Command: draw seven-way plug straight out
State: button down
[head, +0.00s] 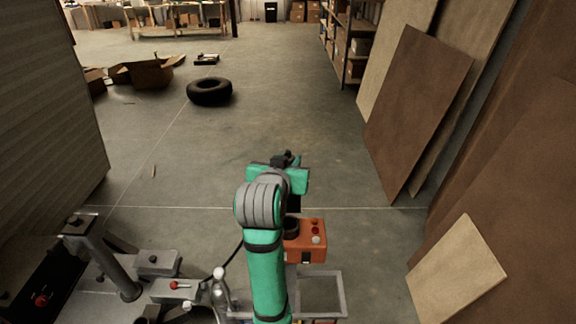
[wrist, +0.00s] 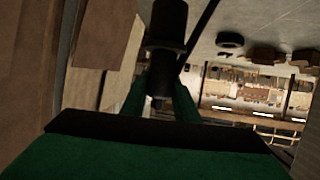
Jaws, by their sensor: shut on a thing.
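A black cylindrical plug (wrist: 168,22) with a wider collar stands in the middle of the wrist view, its top end close to the frame's upper edge. My gripper (wrist: 160,92) is shut on it, with one green finger on each side. No socket shows around the visible part of the plug. In the head view my gripper (head: 286,160) is beyond my arm, above the floor, with a small dark shape at its far side; the fingers are hard to make out there. A dark round fitting (head: 291,228) sits beside the orange box (head: 312,250), partly hidden by my arm.
A grey metal frame (head: 342,292) and a trailer coupling with a silver ball-topped lever (head: 219,273) are at the bottom. A dark cable (head: 232,257) runs near my arm. Boards (head: 415,110) lean at right. A tire (head: 209,91) lies on open floor ahead.

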jog(key=shift+w+d+f, duration=0.1)
jog(key=shift+w+f, duration=0.05)
jog(key=shift+f, duration=0.7)
jog(key=shift+f, duration=0.1)
jog(key=shift+d, duration=0.15)
jog(key=shift+a+f, duration=0.25)
jog(key=shift+f, duration=0.3)
jog(key=shift+d+f, duration=0.1)
jog(key=shift+f, duration=1.15)
jog(key=shift+d, duration=0.1)
jog(key=shift+f, duration=0.25)
